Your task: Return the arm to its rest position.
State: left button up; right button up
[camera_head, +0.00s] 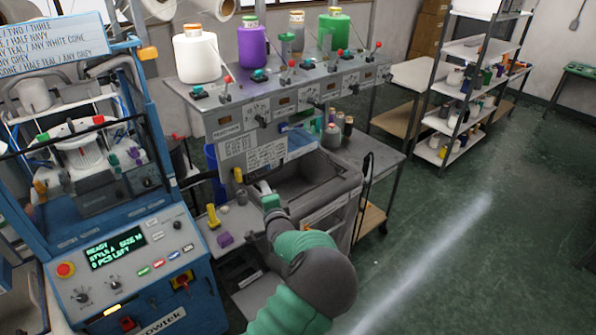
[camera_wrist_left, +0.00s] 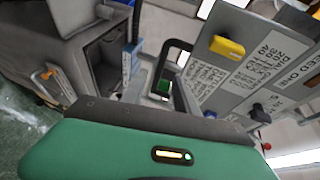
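One arm of mine with green sleeves and a grey joint rises from the bottom of the head view. The nearby panel and bin in the left wrist view fit it being my left arm. Its gripper (camera_head: 266,190) is at the near left edge of the grey bin (camera_head: 335,183), beneath the labelled panel. The fingers are small and partly hidden, so their opening is unclear, and I see nothing clearly held. The left wrist view shows the green wrist housing, a yellow knob (camera_wrist_left: 227,46) and white labels close by. My right gripper is not in view.
A blue knitting machine (camera_head: 130,255) stands at left, its screen reading READY. The grey station (camera_head: 290,90) carries several yarn cones. Open green floor (camera_head: 455,250) lies to the right.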

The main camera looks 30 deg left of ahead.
pick_arm(q)
jog(key=s+d+f+n+g+h+b, duration=0.2)
jog(key=s+d+f+n+h+b, duration=0.15)
jog(key=s+d+f+b, duration=0.5)
jog(key=s+d+f+n+g+h+b, duration=0.35)
jog(key=s+d+f+h, duration=0.2)
jog(key=d+f, duration=0.55)
jog(key=s+d+f+g+h+b, duration=0.1)
jog(key=s+d+f+b, duration=0.2)
jog(key=s, duration=0.5)
jog(key=s+d+f+n+g+h+b, duration=0.1)
jog(key=s+d+f+g+b, duration=0.1)
jog(key=s, duration=0.7)
jog(key=shift+s+d+f+b, duration=0.3)
jog(key=shift+d+f+b, duration=0.15)
jog(key=shift+d+b, duration=0.5)
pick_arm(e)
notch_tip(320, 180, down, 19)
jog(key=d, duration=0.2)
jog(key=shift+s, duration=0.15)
